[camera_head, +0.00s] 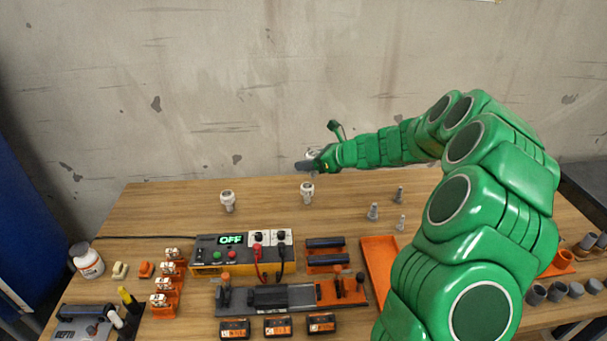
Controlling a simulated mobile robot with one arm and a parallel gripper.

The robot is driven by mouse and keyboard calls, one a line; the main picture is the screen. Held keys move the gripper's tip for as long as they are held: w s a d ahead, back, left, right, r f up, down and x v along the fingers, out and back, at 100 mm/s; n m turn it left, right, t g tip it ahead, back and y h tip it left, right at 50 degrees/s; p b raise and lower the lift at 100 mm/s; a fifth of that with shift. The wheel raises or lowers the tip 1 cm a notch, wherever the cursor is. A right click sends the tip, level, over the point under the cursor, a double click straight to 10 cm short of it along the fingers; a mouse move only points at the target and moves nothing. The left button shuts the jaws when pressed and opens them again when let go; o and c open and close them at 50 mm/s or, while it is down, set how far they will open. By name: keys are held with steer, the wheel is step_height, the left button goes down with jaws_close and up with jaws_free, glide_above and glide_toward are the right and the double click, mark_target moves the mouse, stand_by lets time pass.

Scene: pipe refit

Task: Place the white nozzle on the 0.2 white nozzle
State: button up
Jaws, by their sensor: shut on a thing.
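My gripper (312,166) is at the end of the green arm, in front of the grey wall and above the back of the table. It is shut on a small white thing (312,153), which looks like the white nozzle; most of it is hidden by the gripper. Below the gripper, a white nozzle-like fitting (307,192) stands upright on the table, apart from the gripper. A similar white fitting (228,201) stands upright further left. I cannot read any size mark on either.
Grey pegs (373,212) stand right of centre. An orange tray (378,262) is partly hidden by my arm. A power unit (243,254) reading OFF, with red and black leads, stands front centre. A white bottle (87,262) is at the left. The table's back left is clear.

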steer(key=shift+w+a+f, duration=0.15)
steer(key=shift+w+f, duration=1.25)
steer(key=shift+w, duration=0.25)
steer(key=shift+w+a+f, duration=0.15)
steer(key=shift+w+f, duration=1.3)
steer(key=shift+w, duration=0.25)
steer(key=shift+w+a+f, duration=0.15)
steer(key=shift+w+f, duration=1.25)
steer(key=shift+w, duration=0.25)
steer(key=shift+f, duration=1.35)
steer(key=shift+f, duration=0.1)
steer(key=o, duration=1)
steer(key=shift+o, duration=0.2)
